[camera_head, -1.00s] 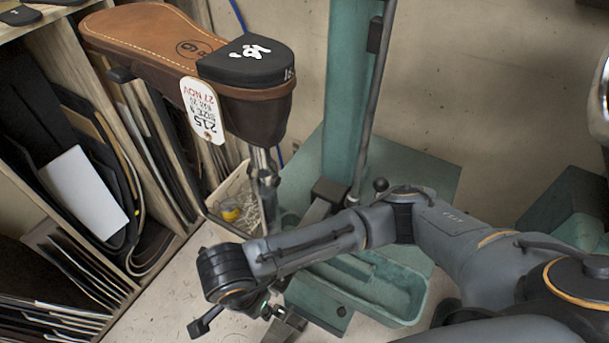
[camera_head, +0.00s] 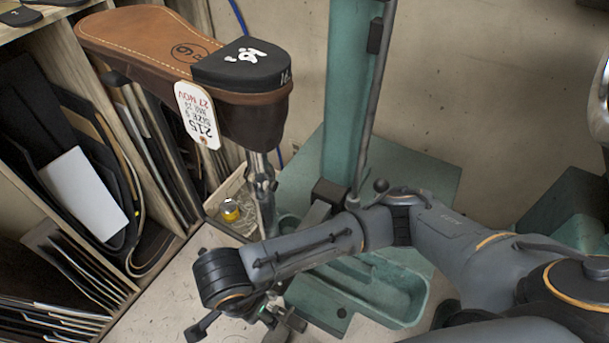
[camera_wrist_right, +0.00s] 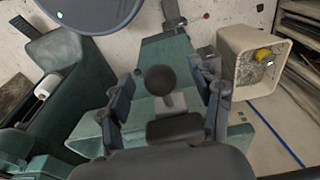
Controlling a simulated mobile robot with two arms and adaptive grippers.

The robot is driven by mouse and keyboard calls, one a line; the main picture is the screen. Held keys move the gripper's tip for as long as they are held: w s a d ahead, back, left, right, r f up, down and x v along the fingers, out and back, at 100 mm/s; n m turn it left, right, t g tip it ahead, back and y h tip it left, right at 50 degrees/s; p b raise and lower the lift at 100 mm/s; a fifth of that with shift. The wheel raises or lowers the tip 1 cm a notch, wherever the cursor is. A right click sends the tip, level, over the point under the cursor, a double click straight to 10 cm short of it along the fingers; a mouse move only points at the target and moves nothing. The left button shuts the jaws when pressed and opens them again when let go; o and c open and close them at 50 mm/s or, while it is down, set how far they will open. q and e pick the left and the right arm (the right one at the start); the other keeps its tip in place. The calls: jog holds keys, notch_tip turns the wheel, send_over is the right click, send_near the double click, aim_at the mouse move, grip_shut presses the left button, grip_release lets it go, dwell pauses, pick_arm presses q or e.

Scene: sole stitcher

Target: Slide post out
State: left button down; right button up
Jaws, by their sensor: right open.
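A brown leather shoe (camera_head: 150,50) with a black heel sits sole-up on top of an upright metal post (camera_head: 262,185) in the head view. The post's lower end is hidden behind my right arm. My right gripper (camera_head: 250,318) is low in front of the teal machine base, mostly hidden by its wrist. In the right wrist view my right gripper (camera_wrist_right: 165,100) is open, and a dark ball knob (camera_wrist_right: 160,80) shows between its fingers. I cannot tell whether the fingers touch it. My left gripper is not in view.
A beige bin (camera_wrist_right: 222,62) with a yellow spool stands beside the machine. A teal column (camera_head: 347,90) rises behind the post. A rack (camera_head: 160,265) of sheet material lies left, and a teal tray (camera_head: 400,300) lies under my right arm. Some floor is bare.

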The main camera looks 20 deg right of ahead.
jog(key=shift+r, duration=0.1)
jog(key=r+p, duration=0.1)
jog(key=r, duration=0.1)
jog(key=a+r+p, duration=0.1)
jog(key=r, duration=0.1)
jog(key=s+r+p, duration=0.1)
jog(key=r, duration=0.1)
jog(key=shift+a+r, duration=0.15)
jog(key=shift+a, duration=0.05)
jog(key=shift+s+a+r, duration=0.1)
jog(key=shift+s+r, duration=0.05)
jog(key=shift+r, duration=0.15)
dwell(0.3)
